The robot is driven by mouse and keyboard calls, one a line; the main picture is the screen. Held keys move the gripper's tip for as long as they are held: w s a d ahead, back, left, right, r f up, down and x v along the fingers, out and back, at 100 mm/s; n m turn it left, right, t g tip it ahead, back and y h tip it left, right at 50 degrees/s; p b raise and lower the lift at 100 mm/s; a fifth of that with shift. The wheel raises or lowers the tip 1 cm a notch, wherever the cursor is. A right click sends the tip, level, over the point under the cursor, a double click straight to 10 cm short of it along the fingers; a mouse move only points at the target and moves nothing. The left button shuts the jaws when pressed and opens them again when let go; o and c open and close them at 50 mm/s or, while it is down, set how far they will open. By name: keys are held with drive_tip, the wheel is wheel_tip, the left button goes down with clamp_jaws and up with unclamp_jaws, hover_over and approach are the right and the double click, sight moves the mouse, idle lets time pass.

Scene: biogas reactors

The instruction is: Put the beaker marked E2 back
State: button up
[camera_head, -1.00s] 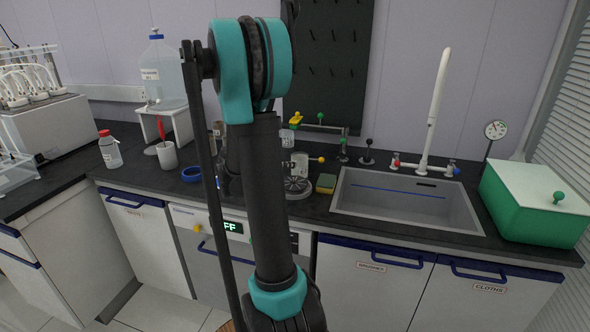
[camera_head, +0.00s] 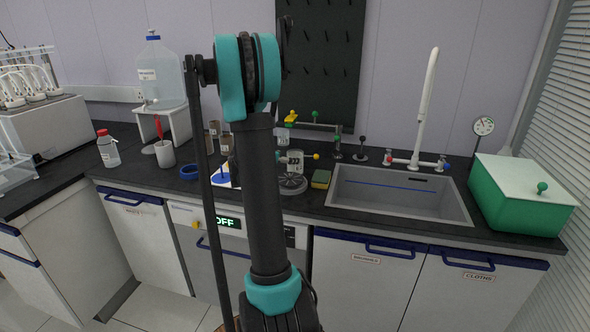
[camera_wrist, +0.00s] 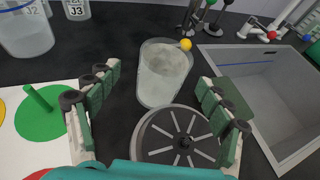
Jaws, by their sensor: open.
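A clear glass beaker (camera_wrist: 165,75) stands upright on the dark counter in the wrist view, just beyond a round grey slotted disc (camera_wrist: 180,135). No mark on it can be read from this side, so I cannot tell whether it is E2. My gripper (camera_wrist: 158,84) is open, with one green-padded finger on each side of the near space and the beaker ahead between them. I see no finger closed on it.
A beaker marked J2 (camera_wrist: 25,35) and a container marked J3 (camera_wrist: 76,8) stand at the far left. A white board with a green disc and peg (camera_wrist: 40,112) lies left of my gripper. The sink (camera_head: 400,194) and a green box (camera_head: 520,200) are at the right.

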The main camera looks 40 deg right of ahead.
drive_tip(key=shift+s+x, duration=0.1)
drive_tip(key=shift+x, duration=1.3)
drive_tip(key=shift+s+x, duration=0.15)
drive_tip(key=shift+x, duration=1.2)
drive_tip(key=shift+d, duration=0.1)
drive_tip(key=c, duration=1.4)
